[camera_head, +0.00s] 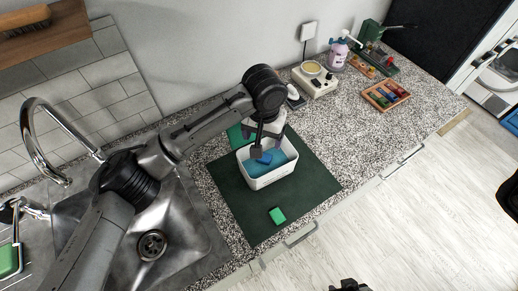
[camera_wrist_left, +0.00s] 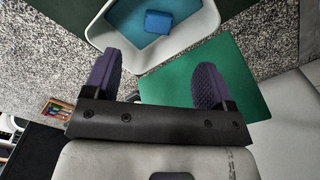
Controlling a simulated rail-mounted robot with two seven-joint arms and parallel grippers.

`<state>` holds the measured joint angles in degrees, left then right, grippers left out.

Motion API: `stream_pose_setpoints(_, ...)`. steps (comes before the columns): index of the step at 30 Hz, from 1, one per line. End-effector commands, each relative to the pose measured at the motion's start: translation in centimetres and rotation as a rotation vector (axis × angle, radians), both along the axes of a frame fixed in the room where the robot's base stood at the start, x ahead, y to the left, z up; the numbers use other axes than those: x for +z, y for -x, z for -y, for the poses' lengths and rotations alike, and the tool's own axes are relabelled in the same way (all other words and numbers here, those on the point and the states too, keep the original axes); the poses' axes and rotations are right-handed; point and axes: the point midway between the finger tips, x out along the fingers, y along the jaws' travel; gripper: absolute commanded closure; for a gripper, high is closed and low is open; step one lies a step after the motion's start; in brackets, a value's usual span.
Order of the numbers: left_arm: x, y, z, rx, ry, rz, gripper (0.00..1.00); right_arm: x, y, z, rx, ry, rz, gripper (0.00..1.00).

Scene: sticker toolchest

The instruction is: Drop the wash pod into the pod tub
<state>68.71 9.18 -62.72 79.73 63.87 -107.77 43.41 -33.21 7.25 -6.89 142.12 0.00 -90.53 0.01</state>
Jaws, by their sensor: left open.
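The white tub (camera_head: 268,180) stands on a dark green mat, with a blue inside. A small blue block, which looks like the wash pod (camera_head: 265,158), lies in the tub. In the left wrist view the pod (camera_wrist_left: 158,23) rests on the blue bottom of the tub (camera_wrist_left: 208,22), near the wall closest to the gripper. My left gripper (camera_head: 257,153) is over the tub's back edge; in the left wrist view (camera_wrist_left: 157,64) its purple fingers are spread, with nothing between them. Only a dark part at the bottom edge, perhaps my right gripper (camera_head: 349,285), shows; its fingers are unclear.
A green block (camera_head: 277,215) lies on the mat (camera_head: 245,218) in front of the tub. A brighter green sheet (camera_wrist_left: 225,75) lies behind it. A sink (camera_head: 185,245) with a tap is at left. A cream device (camera_head: 315,80), a bottle (camera_head: 338,53) and a wooden tray (camera_head: 386,95) stand at right.

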Motion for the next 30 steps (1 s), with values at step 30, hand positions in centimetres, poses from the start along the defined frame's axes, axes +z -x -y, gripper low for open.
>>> stream_pose_setpoints(30, 7.8, 0.0, 0.0, 0.0, -0.001, 0.0, 0.22, -1.1, 0.0, -0.2, -0.004, -0.006, -0.001, 0.57)
